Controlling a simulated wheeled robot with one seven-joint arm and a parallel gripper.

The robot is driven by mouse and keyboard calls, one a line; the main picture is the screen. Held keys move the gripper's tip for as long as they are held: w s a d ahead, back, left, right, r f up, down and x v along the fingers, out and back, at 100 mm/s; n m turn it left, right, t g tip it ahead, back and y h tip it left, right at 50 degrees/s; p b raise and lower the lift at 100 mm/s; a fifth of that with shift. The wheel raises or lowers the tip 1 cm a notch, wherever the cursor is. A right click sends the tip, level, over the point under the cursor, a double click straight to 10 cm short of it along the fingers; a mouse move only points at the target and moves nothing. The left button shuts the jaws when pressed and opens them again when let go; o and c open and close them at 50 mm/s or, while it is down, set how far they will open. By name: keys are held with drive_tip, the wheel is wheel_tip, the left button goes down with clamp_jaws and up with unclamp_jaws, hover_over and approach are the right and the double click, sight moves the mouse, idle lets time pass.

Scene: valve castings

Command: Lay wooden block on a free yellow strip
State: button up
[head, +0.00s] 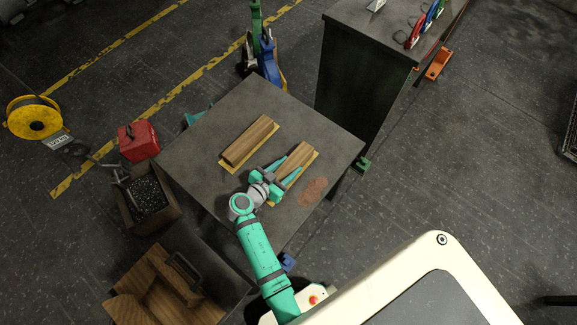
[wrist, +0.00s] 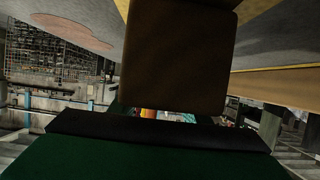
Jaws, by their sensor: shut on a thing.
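A long wooden block (head: 292,159) is between the fingers of my gripper (head: 284,170), which is shut on it. This block is over the right yellow strip (head: 311,165), lined up with it, with a yellow margin showing along its right side. In the wrist view the held block's brown end (wrist: 178,55) fills the upper middle. I cannot tell whether its underside touches the strip. A second wooden block (head: 250,140) lies on the left yellow strip (head: 228,167), apart from my gripper.
The grey table (head: 262,97) has a reddish-brown patch (head: 313,190) right of the held block. A dark cabinet (head: 365,85) stands behind right. A wooden crate (head: 130,305) and a bin of dark pieces (head: 147,197) stand at left. The table's far part is bare.

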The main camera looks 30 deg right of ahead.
drive_tip(key=o, duration=1.5)
drive_tip(key=shift+f, duration=0.1)
drive_tip(key=v, duration=1)
drive_tip(key=shift+s+a, duration=0.15)
drive_tip(key=shift+a, duration=0.2)
